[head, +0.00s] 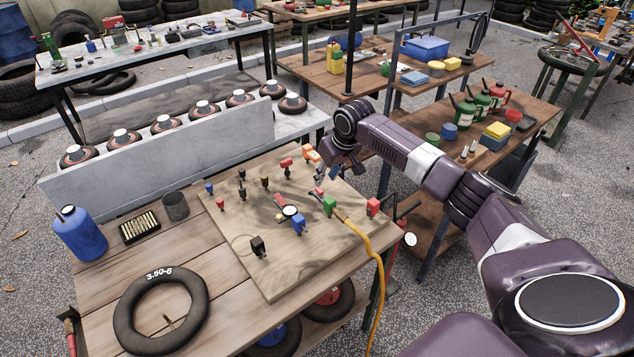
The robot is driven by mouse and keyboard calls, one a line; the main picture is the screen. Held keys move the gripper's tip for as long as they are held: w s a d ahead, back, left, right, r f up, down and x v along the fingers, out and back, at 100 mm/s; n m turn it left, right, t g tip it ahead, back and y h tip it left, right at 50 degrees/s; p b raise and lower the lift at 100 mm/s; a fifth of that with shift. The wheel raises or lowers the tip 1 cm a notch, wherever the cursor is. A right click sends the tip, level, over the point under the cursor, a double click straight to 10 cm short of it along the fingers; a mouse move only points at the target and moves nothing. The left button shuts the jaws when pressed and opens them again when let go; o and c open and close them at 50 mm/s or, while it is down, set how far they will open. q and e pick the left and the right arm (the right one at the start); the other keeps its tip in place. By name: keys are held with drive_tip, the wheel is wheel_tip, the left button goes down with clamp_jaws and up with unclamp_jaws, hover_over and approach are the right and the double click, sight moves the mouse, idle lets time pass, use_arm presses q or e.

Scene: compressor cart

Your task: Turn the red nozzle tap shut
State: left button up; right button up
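A wooden board (270,262) on the near workbench carries several small coloured taps and fittings. Red ones are a fitting at the board's back (286,163), a block at its right edge (373,207) and a small piece at its left (220,204). A red-handled part (280,200) lies by a round gauge (290,211). I cannot tell which is the nozzle tap. My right gripper (326,174) points down over the board's back right corner, beside an orange fitting (311,153). Its fingertips are too small to judge their opening. My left gripper is out of view.
A yellow hose (372,245) runs from the green fitting (329,205) over the bench's right edge. A grey panel (170,157) rises behind.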

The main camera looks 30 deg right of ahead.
sight(320, 190)
drive_tip(key=x, duration=0.3)
drive_tip(key=shift+s+a+f, duration=0.15)
drive_tip(key=shift+s+f, duration=0.05)
drive_tip(key=shift+x, duration=1.15)
drive_tip(key=shift+w+f+p, duration=0.3)
drive_tip(key=shift+f, duration=0.1)
drive_tip(key=c, duration=0.5)
drive_tip(key=shift+c, duration=1.1)
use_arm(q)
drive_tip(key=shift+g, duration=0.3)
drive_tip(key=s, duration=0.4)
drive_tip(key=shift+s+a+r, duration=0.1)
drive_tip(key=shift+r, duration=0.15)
use_arm(e)
clamp_jaws()
